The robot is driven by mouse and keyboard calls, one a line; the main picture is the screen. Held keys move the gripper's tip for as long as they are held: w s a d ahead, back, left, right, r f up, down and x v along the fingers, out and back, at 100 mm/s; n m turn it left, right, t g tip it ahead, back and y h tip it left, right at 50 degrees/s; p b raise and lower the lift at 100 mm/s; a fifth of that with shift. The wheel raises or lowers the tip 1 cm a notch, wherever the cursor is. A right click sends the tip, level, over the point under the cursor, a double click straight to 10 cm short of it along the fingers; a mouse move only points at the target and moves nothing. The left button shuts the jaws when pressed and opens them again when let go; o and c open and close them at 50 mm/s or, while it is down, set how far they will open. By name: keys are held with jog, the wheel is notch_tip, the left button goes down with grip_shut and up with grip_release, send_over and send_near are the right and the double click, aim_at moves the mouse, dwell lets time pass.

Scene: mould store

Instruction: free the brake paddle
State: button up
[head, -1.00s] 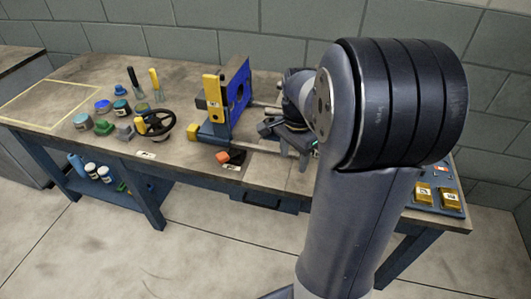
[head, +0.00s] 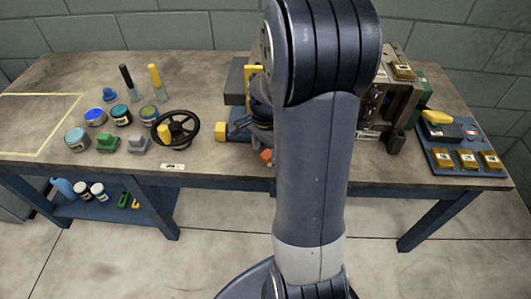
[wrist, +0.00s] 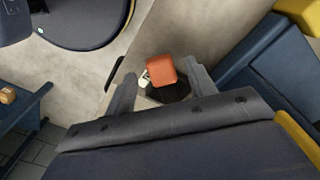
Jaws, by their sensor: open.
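The brake paddle, an orange-red block on a dark base, shows in the wrist view (wrist: 162,70). In the head view only a small part of the paddle (head: 266,156) shows at the left edge of my arm, by the front of the bench. My gripper (wrist: 160,85) is open. In the wrist view its two grey fingers stand on either side of the paddle, with the paddle between or just beyond them; I cannot tell whether they touch it. In the head view my arm hides most of the gripper and the blue machine around it.
A yellow block (head: 221,131) on the machine's blue base is close to the left of the paddle. A black handwheel (head: 177,128) stands farther left, with several jars and tools beyond. A metal mould block (head: 391,105) and a blue tray (head: 447,171) are to the right.

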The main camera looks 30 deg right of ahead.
jog(key=shift+f, duration=0.8)
jog(key=shift+c, duration=0.4)
jog(key=c, duration=0.9)
